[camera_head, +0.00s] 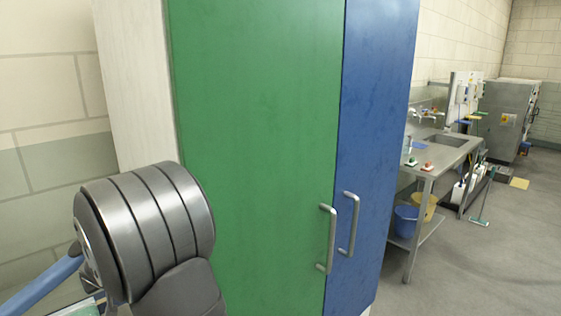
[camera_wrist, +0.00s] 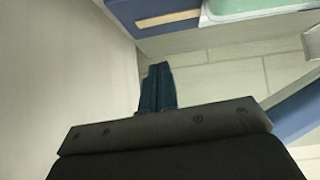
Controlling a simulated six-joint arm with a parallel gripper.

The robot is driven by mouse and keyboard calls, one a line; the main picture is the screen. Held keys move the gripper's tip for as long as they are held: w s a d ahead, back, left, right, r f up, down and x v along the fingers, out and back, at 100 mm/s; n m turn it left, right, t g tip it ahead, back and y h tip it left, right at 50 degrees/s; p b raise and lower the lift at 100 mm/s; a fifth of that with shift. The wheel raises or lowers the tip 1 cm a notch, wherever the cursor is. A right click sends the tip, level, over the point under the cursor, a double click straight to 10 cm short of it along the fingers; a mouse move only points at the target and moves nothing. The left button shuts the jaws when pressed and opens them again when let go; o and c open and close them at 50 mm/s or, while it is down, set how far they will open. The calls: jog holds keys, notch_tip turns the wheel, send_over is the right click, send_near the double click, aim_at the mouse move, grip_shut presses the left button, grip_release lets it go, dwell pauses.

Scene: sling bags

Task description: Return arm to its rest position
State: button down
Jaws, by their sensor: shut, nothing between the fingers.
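My gripper (camera_wrist: 157,88) shows in the wrist view, its dark blue fingers together with nothing between them. It is near a plain pale surface on the left of that view and apart from the things at the top. In the head view only a grey, rounded part of my arm shows at lower left, in front of the cabinet; the gripper itself is not seen there. No sling bag is recognisable in either view.
A tall cabinet with a green door (camera_head: 255,130) and a blue door (camera_head: 375,130) fills the middle. A steel sink table (camera_head: 440,160) stands to its right, with open floor (camera_head: 480,270) in front. A blue item (camera_wrist: 165,38) and a green item (camera_wrist: 255,8) lie near the gripper.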

notch_tip(320, 180, down, 2)
notch_tip(320, 180, up, 6)
jog(key=s+a, duration=0.1)
jog(key=shift+r, duration=0.15)
dwell(0.5)
